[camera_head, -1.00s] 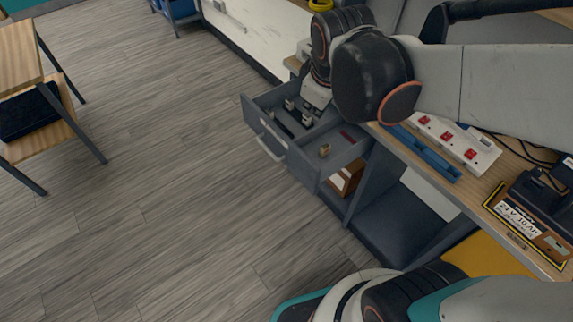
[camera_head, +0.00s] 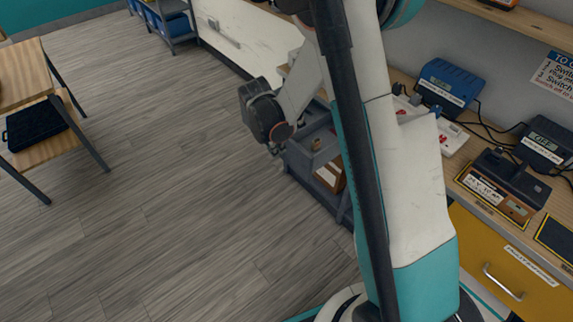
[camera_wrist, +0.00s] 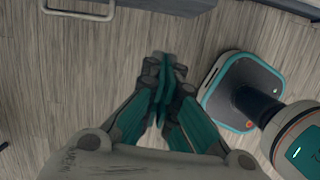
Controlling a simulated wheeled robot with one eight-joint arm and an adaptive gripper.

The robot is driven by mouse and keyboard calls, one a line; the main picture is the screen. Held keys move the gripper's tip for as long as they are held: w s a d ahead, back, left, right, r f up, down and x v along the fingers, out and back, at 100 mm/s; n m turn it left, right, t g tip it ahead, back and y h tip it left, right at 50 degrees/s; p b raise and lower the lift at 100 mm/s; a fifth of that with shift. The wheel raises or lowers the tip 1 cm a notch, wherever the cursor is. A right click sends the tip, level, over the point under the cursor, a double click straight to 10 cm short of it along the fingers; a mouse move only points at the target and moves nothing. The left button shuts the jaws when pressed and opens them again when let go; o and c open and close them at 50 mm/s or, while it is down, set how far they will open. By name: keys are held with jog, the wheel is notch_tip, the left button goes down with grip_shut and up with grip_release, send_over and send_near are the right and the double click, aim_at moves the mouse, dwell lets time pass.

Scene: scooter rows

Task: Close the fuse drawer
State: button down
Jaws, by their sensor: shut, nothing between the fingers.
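The grey fuse drawer (camera_head: 318,150) juts out from under the bench in the head view, pulled open. My arm hides much of it, including most of its inside. A small tan piece shows inside it. In the wrist view the drawer's pale bar handle (camera_wrist: 80,14) is at the top left edge, with a dark edge beside it. My gripper (camera_wrist: 163,88) has its fingers together and empty, over the floor and apart from the handle. In the head view the wrist is just left of the drawer front, and the fingers are hard to make out.
The bench carries a power strip (camera_head: 452,136), a blue charger (camera_head: 451,85) and other dark devices. A yellow drawer (camera_head: 490,262) is below it on the right. A small wooden table (camera_head: 22,75) stands at far left. The floor between is clear.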

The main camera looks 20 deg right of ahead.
jog(key=w+d+f+b, duration=0.1)
jog(key=d+f+b, duration=0.4)
jog(key=f, duration=0.6)
jog(key=shift+w+d+n+b, duration=0.3)
jog(key=shift+w+d, duration=0.05)
